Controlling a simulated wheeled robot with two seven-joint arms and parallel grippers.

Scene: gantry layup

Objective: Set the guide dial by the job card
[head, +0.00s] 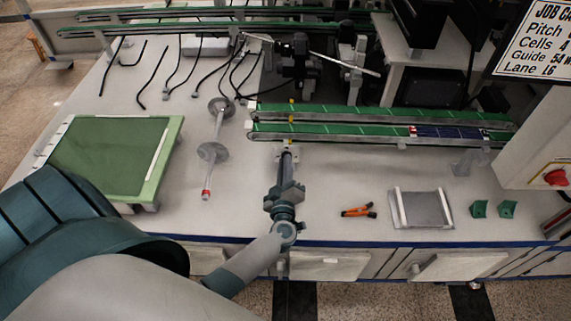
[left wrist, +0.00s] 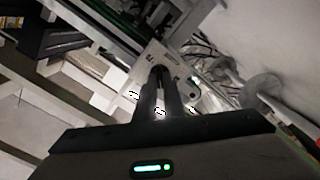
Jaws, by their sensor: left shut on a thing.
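The job card (head: 533,45) hangs at the top right of the head view, cut off by the frame edge. It lists Pitch, Cells, Guide and Lane; the Guide figure looks like 54 or 58, and I cannot tell which. My left gripper (head: 287,156) reaches the front side of the green conveyor and is shut on the guide dial. The fingers hide most of the dial in the head view. In the left wrist view the fingers (left wrist: 160,80) close at a pale mounting plate (left wrist: 180,72), with the dial hidden between them. My right gripper is out of view.
The green conveyor (head: 350,126) runs behind the gripper, carrying a dark cell strip (head: 450,132). A green framed panel (head: 110,160) and a spindle with discs (head: 213,152) lie left. Orange-handled pliers (head: 358,211), a grey tray (head: 421,209) and green blocks (head: 492,209) lie right.

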